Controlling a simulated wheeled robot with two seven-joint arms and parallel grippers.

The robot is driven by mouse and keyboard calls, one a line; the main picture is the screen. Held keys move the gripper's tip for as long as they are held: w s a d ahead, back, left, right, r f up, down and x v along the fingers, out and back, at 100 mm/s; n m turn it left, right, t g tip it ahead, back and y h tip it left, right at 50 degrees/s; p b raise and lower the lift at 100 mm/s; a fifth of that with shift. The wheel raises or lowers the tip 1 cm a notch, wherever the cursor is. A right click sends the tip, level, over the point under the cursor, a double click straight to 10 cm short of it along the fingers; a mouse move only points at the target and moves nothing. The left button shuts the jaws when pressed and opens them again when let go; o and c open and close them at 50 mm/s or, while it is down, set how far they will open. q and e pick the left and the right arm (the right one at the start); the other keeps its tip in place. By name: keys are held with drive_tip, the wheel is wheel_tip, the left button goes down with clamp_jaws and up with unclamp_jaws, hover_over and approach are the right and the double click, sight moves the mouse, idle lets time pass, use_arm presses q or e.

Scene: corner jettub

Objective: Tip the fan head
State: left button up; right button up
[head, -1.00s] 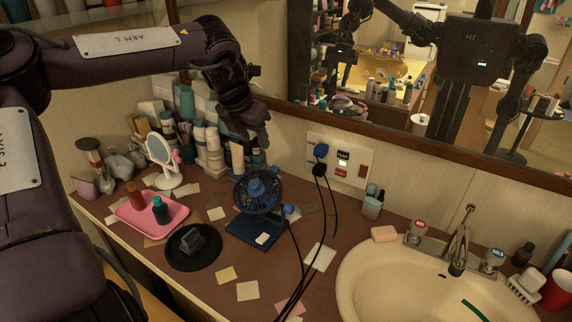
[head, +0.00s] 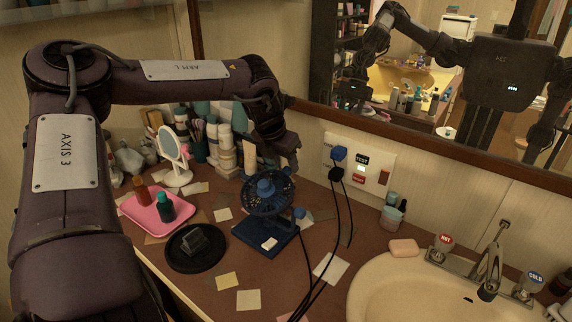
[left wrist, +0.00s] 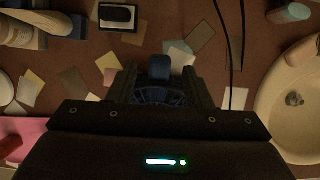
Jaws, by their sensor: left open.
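In the left wrist view the fan head (left wrist: 160,96) shows between the two fingers. My left gripper (head: 275,160) is open, just behind and above the fan head, with its fingers pointing down. I cannot tell whether a finger touches the cage. My right gripper is not in view, apart from the robot's reflection in the mirror.
A pink tray (head: 160,212) with two bottles and a black round dish (head: 196,248) stand left of the fan. A white mirror (head: 174,158) and bottles stand behind. Black cords (head: 338,230) hang from the wall outlet (head: 358,165). The sink (head: 430,290) is at right.

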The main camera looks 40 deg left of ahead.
use_arm(q)
drive_tip(key=shift+x, duration=1)
drive_tip(key=shift+w, duration=0.1)
clamp_jaws()
